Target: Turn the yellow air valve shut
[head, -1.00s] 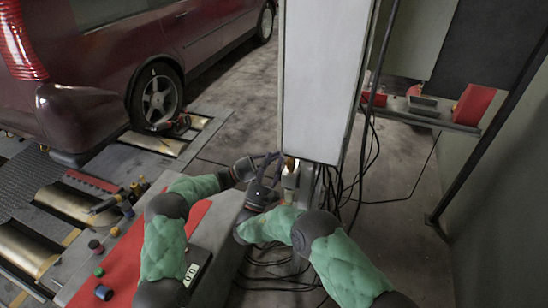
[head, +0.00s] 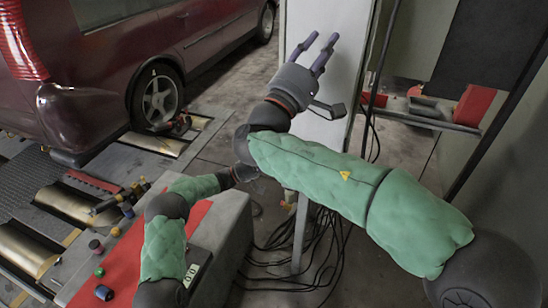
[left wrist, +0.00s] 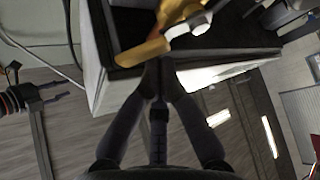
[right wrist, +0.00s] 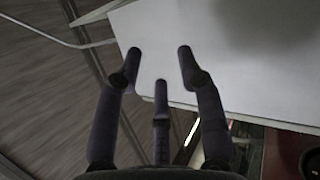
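The yellow air valve (left wrist: 145,50) shows close up at the top of the left wrist view, with a pale metal fitting beside it. In the head view my right arm hides most of that area. My left gripper (left wrist: 160,68) has its fingers drawn together, their tips right at the valve's yellow part; I cannot tell whether they pinch it. In the head view this gripper is largely hidden behind my right arm. My right gripper (head: 318,48) is raised in front of the white cabinet, open and empty; its spread fingers show in the right wrist view (right wrist: 158,62).
The tall white cabinet (head: 336,98) stands in the middle, with black cables (head: 300,245) hanging below. A grey bench with a red mat (head: 125,262) and small parts is at left front. A dark red car (head: 110,70) stands behind it. A shelf (head: 425,118) is at right.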

